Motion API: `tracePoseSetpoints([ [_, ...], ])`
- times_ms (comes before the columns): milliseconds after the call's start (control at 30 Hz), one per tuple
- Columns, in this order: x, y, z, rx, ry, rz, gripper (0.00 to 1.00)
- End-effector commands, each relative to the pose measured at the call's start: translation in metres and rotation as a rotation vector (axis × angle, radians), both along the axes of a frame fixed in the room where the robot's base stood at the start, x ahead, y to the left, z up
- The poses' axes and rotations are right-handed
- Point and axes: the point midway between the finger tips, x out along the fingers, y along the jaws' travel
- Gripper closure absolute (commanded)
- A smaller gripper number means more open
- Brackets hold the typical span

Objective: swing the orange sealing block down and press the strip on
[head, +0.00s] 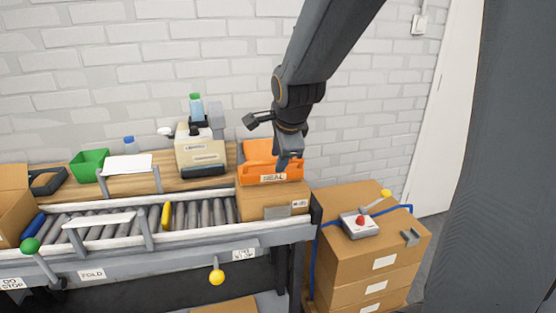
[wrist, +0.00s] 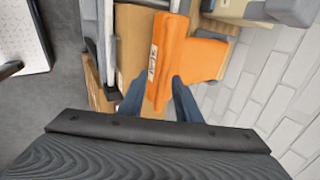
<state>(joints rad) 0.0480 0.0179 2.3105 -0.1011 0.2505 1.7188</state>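The orange sealing block (head: 256,150) carries a white SEAL label and sits above a cardboard box (head: 268,205) at the right end of the roller line. In the wrist view, the block (wrist: 171,45) runs lengthwise down the middle, with its near end seen between my fingers. My gripper (head: 284,163) is pointed down at the block's front right part. In the wrist view, the fingers of my gripper (wrist: 157,82) stand apart; firm contact with the block cannot be made out. No sealing strip can be told apart on the box top.
Stacked cartons (head: 375,265) stand on the right, with a control box with a red button (head: 360,222) and a yellow-knobbed lever (head: 385,194) on top. A beige dispenser (head: 200,152) stands behind the rollers (head: 190,214), left of the block. A green bin (head: 89,164) is farther left.

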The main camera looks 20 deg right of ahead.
Motion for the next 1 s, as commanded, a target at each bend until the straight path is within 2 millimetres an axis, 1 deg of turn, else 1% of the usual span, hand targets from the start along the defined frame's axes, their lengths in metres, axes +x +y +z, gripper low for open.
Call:
tracePoseSetpoints([
  [200,-0.017,0.002,0.027,0.001,-0.003,0.0,0.69],
  [333,-0.026,0.004,0.041,0.001,-0.002,0.002,0.69],
  [467,-0.033,0.004,0.051,0.0,0.001,0.002,0.69],
  [633,-0.037,0.005,0.055,0.0,0.004,0.002,0.69],
  [1000,-0.037,0.005,0.055,0.001,0.004,0.001,0.69],
])
